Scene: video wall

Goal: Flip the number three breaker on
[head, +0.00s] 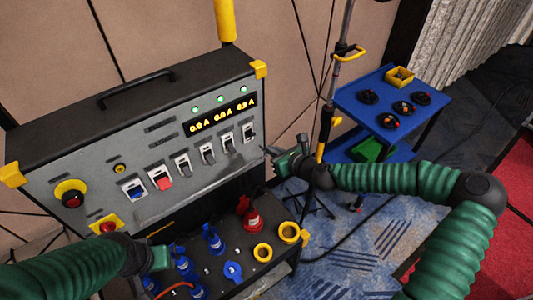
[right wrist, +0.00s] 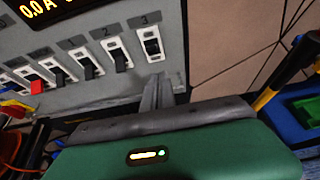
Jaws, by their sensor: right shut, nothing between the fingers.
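The number three breaker (head: 248,131) is the rightmost switch in the row on the grey panel (head: 215,172). In the right wrist view the breaker (right wrist: 152,43) has a white frame and a black toggle, with a "3" above it. I cannot tell its on or off position for certain. My right gripper (head: 270,151) is just right of the panel's edge in the head view. In the right wrist view its shut, empty fingers (right wrist: 155,92) point up toward breaker three, just below it. My left gripper (head: 160,258) is low in front of the panel; its fingers are unclear.
Other breakers sit left of it, including number two (right wrist: 117,54) and a red switch (head: 162,178). An amber display (head: 222,116) has green lamps above. Below are blue plugs (head: 213,240), a red plug (head: 251,216) and yellow rings (head: 289,232). A blue cart (head: 385,125) stands right.

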